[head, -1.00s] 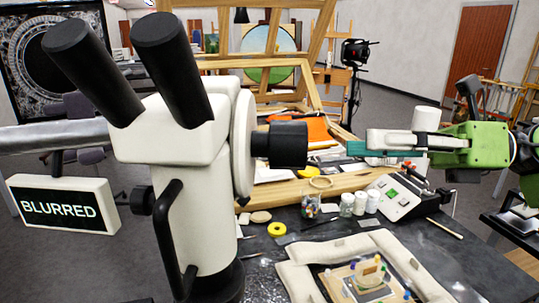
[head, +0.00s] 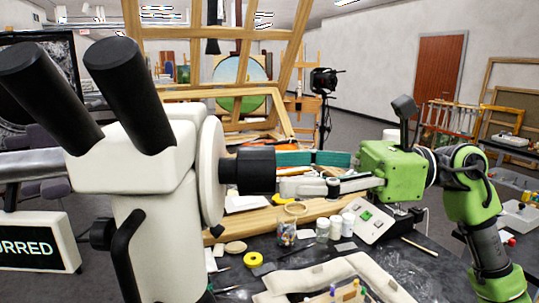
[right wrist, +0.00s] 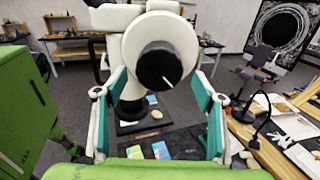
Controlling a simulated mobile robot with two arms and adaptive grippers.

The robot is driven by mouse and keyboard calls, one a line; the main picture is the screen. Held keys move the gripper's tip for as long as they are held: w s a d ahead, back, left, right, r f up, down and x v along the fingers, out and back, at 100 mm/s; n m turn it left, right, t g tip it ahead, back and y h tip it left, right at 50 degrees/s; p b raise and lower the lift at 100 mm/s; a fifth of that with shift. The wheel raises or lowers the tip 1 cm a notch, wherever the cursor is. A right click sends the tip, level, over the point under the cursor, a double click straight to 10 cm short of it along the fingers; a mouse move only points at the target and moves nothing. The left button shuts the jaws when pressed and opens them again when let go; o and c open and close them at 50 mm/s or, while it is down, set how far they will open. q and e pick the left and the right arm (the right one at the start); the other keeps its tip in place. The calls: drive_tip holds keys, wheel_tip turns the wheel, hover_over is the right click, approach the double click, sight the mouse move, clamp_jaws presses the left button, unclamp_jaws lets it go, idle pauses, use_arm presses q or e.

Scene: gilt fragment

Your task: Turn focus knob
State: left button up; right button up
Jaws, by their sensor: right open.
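The focus knob (head: 250,169) is a black cylinder on a white disc at the side of the white microscope (head: 150,200). In the right wrist view the knob (right wrist: 160,66) faces me, with a short white mark on its face. My right gripper (head: 303,172) is open, its fingertips close to the knob's outer end. In the wrist view its teal-padded fingers stand left and right of the knob with clear gaps, touching nothing. My left gripper is not in view.
Below the gripper, the dark table holds white jars (head: 335,226), a yellow tape roll (head: 253,259), a grey control box (head: 368,221) and pale padded supports (head: 335,275). A wooden easel frame (head: 215,95) stands behind the knob.

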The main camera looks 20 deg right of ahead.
sight(270, 172)
drive_tip(key=shift+p+x, duration=0.5)
drive_tip(key=shift+x, duration=1.25)
drive_tip(key=c, duration=1.1)
drive_tip(key=shift+m, duration=0.4)
drive_tip(key=shift+s+m, duration=0.1)
drive_tip(key=shift+m, duration=2.4)
